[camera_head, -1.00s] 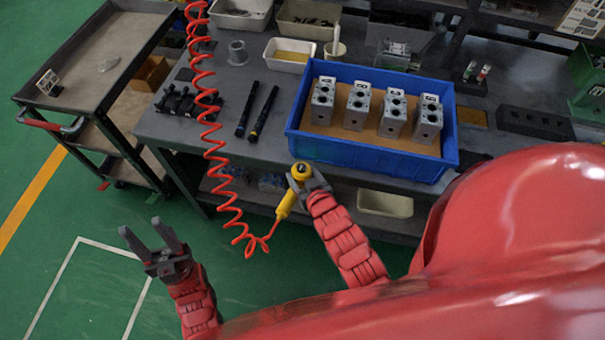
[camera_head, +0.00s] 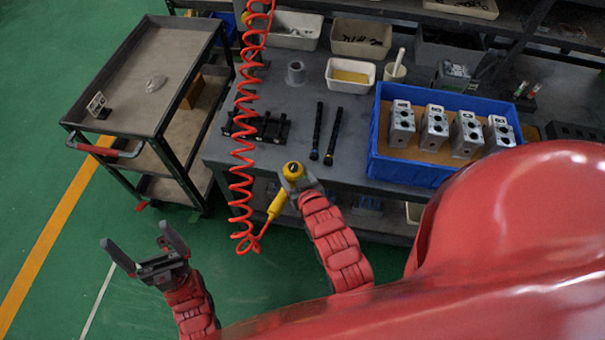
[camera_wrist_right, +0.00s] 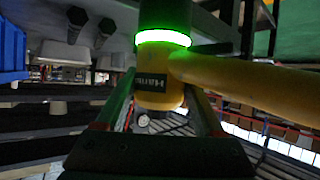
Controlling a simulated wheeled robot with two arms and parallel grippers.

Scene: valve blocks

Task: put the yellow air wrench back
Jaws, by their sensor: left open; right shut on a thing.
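The yellow air wrench (camera_head: 276,206) is in my right gripper (camera_head: 293,178), in front of the workbench's front edge. Its yellow handle slants down to the left, and a red coiled hose (camera_head: 240,180) runs from its end up to the top of the view. In the right wrist view the wrench (camera_wrist_right: 160,92) sits between the two fingers, with a green glowing ring around its body. My right gripper is shut on it. My left gripper (camera_head: 146,243) is open and empty, over the green floor at the lower left.
A blue crate (camera_head: 410,172) with several metal valve blocks stands on the grey workbench (camera_head: 300,105). Two black tools (camera_head: 325,132) and a black rack (camera_head: 262,127) lie left of it. A grey cart (camera_head: 140,75) stands at the left. Open floor lies in front.

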